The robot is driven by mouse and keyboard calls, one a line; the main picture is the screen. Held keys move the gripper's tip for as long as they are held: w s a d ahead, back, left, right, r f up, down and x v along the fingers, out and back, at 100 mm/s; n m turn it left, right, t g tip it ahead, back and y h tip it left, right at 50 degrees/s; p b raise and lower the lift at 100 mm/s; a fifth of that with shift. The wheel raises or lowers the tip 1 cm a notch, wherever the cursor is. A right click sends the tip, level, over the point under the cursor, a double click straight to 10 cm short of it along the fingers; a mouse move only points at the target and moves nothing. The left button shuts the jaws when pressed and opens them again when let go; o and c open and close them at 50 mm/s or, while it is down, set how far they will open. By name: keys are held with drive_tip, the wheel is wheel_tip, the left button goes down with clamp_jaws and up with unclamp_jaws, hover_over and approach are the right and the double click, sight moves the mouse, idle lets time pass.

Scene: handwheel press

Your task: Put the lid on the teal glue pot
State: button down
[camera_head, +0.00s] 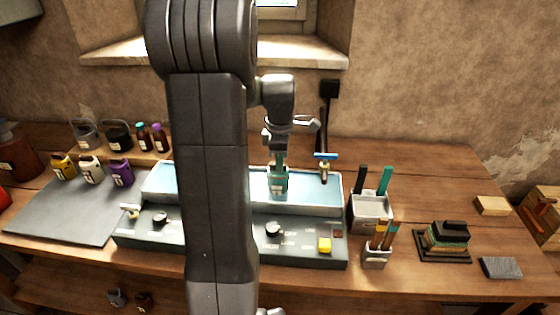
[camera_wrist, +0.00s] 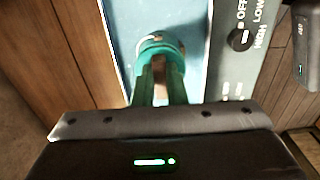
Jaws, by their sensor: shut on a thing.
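The teal glue pot (camera_head: 278,184), with a pale label on its front, stands upright in the right part of the blue bath. My gripper (camera_head: 279,160) points down onto the top of the pot. In the wrist view, my gripper (camera_wrist: 161,83) has its two fingers close together on a round teal piece, which looks like the lid (camera_wrist: 160,45). A thin pale curve shows around it, perhaps the pot's handle or rim. The fingers hide much of the lid, and I cannot tell whether it sits fully on the pot.
A dark control panel (camera_head: 298,256) with knobs runs along the front of the bath (camera_head: 318,190). A tap (camera_head: 325,165) stands at its back right. A brush holder (camera_head: 371,212) is to the right. Small bottles (camera_head: 122,174) and a grey mat (camera_head: 75,215) are at left.

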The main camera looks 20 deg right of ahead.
idle(0.3)
drive_tip(key=c, duration=0.9)
unclamp_jaws()
drive_tip(key=shift+r+p, duration=2.75)
drive_tip(key=shift+r, duration=0.75)
clamp_jaws()
drive_tip(key=shift+f, duration=0.2)
